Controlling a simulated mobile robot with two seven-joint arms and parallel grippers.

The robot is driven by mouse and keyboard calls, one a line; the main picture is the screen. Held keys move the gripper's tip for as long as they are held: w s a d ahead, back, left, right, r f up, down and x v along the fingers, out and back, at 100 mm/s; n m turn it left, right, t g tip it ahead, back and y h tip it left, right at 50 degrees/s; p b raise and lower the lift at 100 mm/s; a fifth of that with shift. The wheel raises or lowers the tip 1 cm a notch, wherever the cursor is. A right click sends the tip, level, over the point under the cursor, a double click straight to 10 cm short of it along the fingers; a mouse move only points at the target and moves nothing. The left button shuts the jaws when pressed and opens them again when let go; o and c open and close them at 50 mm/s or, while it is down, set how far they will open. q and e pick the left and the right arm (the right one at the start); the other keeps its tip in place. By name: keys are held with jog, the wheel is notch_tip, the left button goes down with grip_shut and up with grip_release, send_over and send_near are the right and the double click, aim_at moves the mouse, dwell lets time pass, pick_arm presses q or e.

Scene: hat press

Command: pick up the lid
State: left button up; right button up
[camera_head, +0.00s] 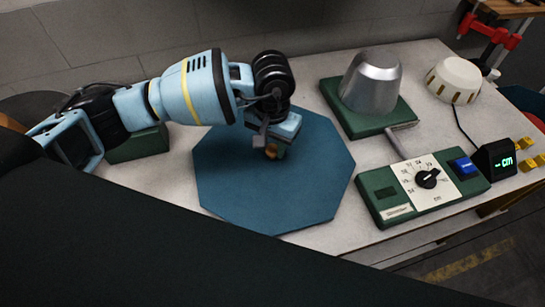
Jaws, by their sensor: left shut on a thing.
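A flat dark-blue octagonal piece, which looks like the lid (235,195), lies over the middle of the pale table. A small wooden knob (271,153) shows near its upper middle. My left gripper (274,148) comes in from the left and points down at the knob, shut on it. The fingers and arm partly hide the knob and the lid's upper left part. I cannot tell whether the lid rests on something or is raised a little. My right gripper is not in view.
A metal hat form (371,82) stands on a green base (345,119) at the back, with a white slotted dome (455,80) right of it. A green dial panel (421,188) and a small display (495,160) stand to the right. A green block (139,146) sits at left.

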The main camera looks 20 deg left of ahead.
aim_at(272, 148)
pick_arm(q)
grip_shut()
notch_tip(272, 148, up, 10)
jog(key=shift+b, duration=0.35)
